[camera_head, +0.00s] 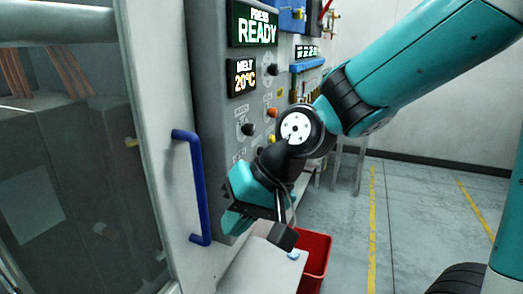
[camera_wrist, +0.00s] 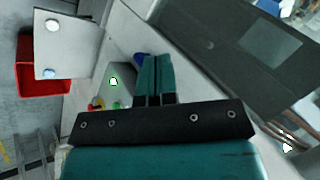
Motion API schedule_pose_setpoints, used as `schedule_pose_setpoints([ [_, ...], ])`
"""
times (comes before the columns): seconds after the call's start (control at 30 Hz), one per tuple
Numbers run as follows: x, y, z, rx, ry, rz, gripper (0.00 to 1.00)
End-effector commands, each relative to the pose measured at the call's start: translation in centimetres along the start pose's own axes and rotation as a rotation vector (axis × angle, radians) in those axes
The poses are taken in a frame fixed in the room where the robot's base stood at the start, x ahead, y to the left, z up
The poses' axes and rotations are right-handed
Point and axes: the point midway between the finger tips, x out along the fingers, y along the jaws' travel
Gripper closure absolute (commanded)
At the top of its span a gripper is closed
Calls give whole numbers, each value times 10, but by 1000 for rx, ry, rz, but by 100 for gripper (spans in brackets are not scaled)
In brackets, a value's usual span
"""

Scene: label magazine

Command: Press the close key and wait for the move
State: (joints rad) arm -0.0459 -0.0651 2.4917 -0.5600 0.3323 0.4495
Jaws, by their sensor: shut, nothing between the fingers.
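My gripper (camera_head: 229,226) hangs in front of the machine's grey panel, right of the blue door handle. In the wrist view its two teal fingers (camera_wrist: 155,68) lie together, with nothing between them. I cannot read which is the close key. The fingertips appear beside the green key; contact cannot be told. The press display (camera_head: 255,24) reads "PRESS READY".
A melt display (camera_head: 242,78) reads 20°C. The blue handle (camera_head: 194,190) is on the glazed door at left. Open floor with yellow lines lies right.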

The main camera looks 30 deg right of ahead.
Motion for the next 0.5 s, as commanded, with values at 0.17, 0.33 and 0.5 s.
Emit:
schedule_pose_setpoints([
  [0.17,4,53,-116,740,299,-217,100],
  [0.33,-14,138,-193,1350,554,-518,100],
  [0.5,-38,218,-225,1749,734,-821,100],
])
